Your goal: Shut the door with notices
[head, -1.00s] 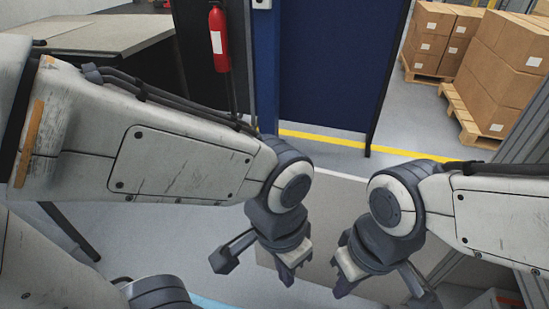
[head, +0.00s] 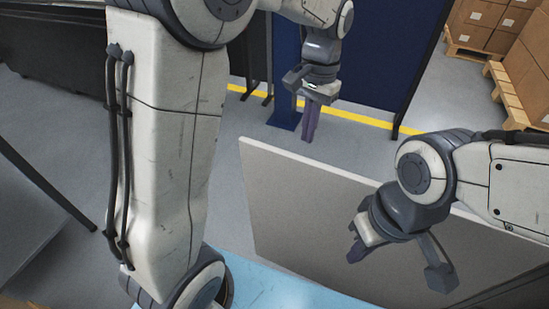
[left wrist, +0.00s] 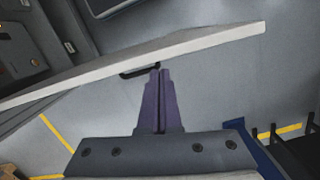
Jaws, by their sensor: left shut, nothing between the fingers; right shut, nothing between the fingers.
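A grey door panel (head: 300,205) stands open across the lower middle of the head view, its pale top edge running down to the right. No notices show on the face I see. My left gripper (head: 308,137) is shut and empty, pointing down past the door's far side, near its left end. In the left wrist view, the left fingertips (left wrist: 157,68) are close to the door's pale edge (left wrist: 190,45) and a dark handle (left wrist: 140,70); I cannot tell whether they touch. My right gripper (head: 353,253) is shut and empty on the near side of the door.
A dark blue panel (head: 370,50) stands behind the left gripper, with a yellow floor line (head: 365,116) at its foot. Boxes on pallets (head: 485,30) stand at the upper right. Grey floor (head: 440,95) between them is clear.

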